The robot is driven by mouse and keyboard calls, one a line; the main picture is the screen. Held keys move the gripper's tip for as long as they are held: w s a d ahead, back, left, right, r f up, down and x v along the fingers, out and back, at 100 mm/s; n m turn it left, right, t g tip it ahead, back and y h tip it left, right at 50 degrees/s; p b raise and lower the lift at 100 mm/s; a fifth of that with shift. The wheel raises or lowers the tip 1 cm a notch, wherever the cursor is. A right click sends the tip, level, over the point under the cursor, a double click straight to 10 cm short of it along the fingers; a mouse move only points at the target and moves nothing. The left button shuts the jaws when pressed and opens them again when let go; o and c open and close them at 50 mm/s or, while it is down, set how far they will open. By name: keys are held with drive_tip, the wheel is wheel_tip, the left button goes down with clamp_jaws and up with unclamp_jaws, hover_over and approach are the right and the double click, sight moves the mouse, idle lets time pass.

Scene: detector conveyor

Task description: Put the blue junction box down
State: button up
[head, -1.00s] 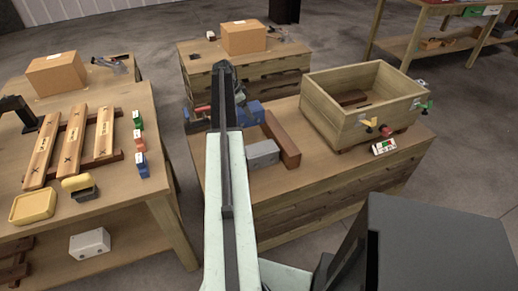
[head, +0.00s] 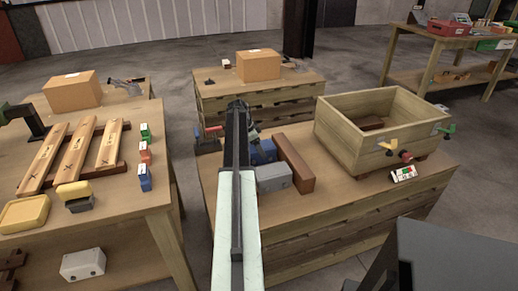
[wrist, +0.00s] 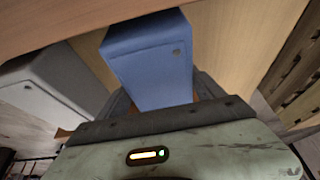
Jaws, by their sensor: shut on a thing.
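The blue junction box (wrist: 148,58) is between the fingers of my gripper (wrist: 163,92) in the wrist view. In the head view the blue box (head: 264,152) shows just right of my arm, low over the middle bench (head: 330,207). My arm hides part of it, and the gripper's fingers are hidden there. I cannot tell whether the box touches the bench top. A grey box (head: 273,178) stands close in front of it; this grey box (wrist: 45,85) is at left in the wrist view.
A reddish-brown block (head: 294,164) lies right of the blue box. A wooden crate (head: 345,137) with clamps stands further right. A red-handled tool (head: 212,131) is left of my arm. Bare bench top lies between the brown block and crate.

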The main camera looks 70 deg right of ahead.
drive_tip(key=shift+f, duration=0.1)
drive_tip(key=shift+f, duration=0.1)
drive_tip(key=o, duration=2.1)
drive_tip(key=p+v, duration=1.1)
drive_tip(key=v, duration=0.1)
drive_tip(key=shift+s, duration=0.1)
